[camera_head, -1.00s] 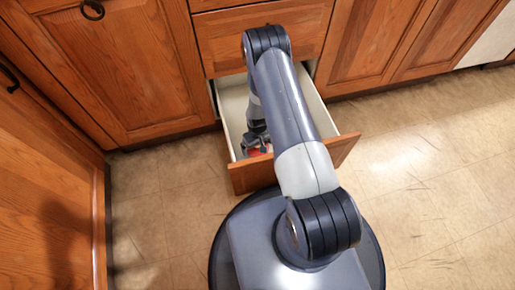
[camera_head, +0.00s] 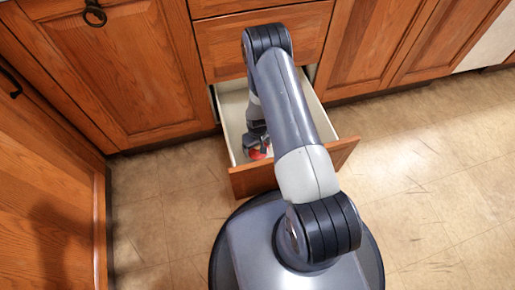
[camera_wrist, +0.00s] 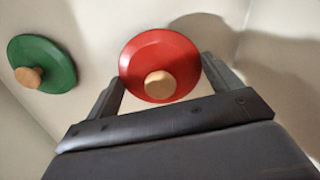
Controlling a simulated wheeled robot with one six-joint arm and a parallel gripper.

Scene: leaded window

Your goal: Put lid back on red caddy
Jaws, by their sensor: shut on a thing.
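A red lid (camera_wrist: 160,50) with a round wooden knob (camera_wrist: 159,84) is in the middle of the wrist view. My gripper (camera_wrist: 163,72) is shut on the red lid, with one finger at its left edge and one at its right. In the head view my gripper (camera_head: 258,143) is down inside the open drawer, and a small patch of the red lid (camera_head: 257,154) shows beside it. My arm hides much of the drawer. Whether a red caddy is under the lid cannot be told from these views.
A green lid (camera_wrist: 48,58) with a wooden knob is left of the red one, apart from it. The open drawer (camera_head: 250,180) has pale inner walls and a wooden front. Cabinet doors (camera_head: 115,70) stand on both sides. The tiled floor (camera_head: 430,180) is clear at right.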

